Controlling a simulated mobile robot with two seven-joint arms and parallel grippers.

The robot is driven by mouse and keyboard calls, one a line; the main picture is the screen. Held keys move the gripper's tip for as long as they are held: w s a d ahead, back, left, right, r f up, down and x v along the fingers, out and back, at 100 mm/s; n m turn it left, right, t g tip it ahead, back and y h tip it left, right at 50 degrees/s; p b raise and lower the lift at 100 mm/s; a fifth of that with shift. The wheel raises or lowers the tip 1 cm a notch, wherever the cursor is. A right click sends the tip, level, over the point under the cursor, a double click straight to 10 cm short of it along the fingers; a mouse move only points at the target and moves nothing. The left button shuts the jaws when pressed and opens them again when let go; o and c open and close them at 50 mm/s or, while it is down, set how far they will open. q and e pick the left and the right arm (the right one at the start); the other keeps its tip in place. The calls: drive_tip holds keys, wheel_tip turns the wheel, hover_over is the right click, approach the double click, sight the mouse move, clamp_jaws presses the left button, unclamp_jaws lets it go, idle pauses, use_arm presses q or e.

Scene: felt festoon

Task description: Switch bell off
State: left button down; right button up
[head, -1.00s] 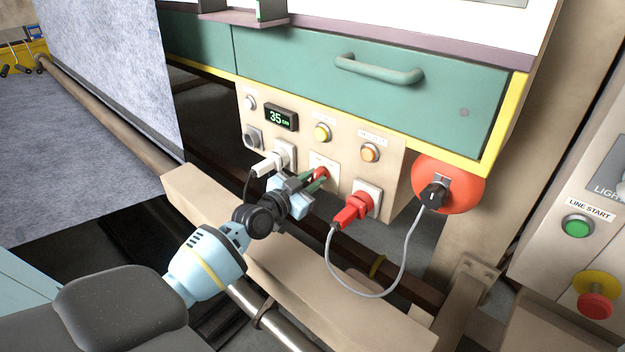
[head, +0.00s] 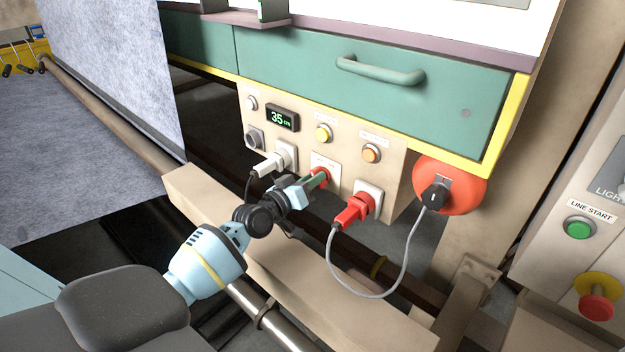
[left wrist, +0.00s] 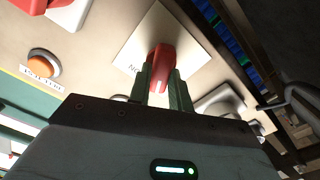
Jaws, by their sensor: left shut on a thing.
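A red switch knob (head: 321,172) sits on a white plate in the middle of the beige panel (head: 268,146). My left gripper (head: 318,180) reaches it from the lower left, and its green fingers are shut on the knob. In the left wrist view the red knob (left wrist: 163,62) sits between the two fingertips, with a pale mark on it; the plate's lettering is partly hidden. A red round bell-like disc (head: 464,187) with a black plug in front is right of the panel. My right gripper is not in view.
A white plug (head: 268,166) sits left of the knob and a red plug (head: 355,208) right of it. A grey cable (head: 405,268) loops from the red plug to the black one. A beige beam (head: 290,270) runs below. A green drawer (head: 300,62) is above.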

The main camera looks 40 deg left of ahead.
use_arm(q)
drive_tip(key=shift+n, duration=0.3)
drive_tip(key=c, duration=1.3)
unclamp_jaws()
drive_tip(key=shift+s+a+p, duration=0.15)
drive_tip(key=shift+s, duration=1.8)
drive_tip(key=shift+s+a+p, duration=0.15)
drive_tip(key=shift+s, duration=1.8)
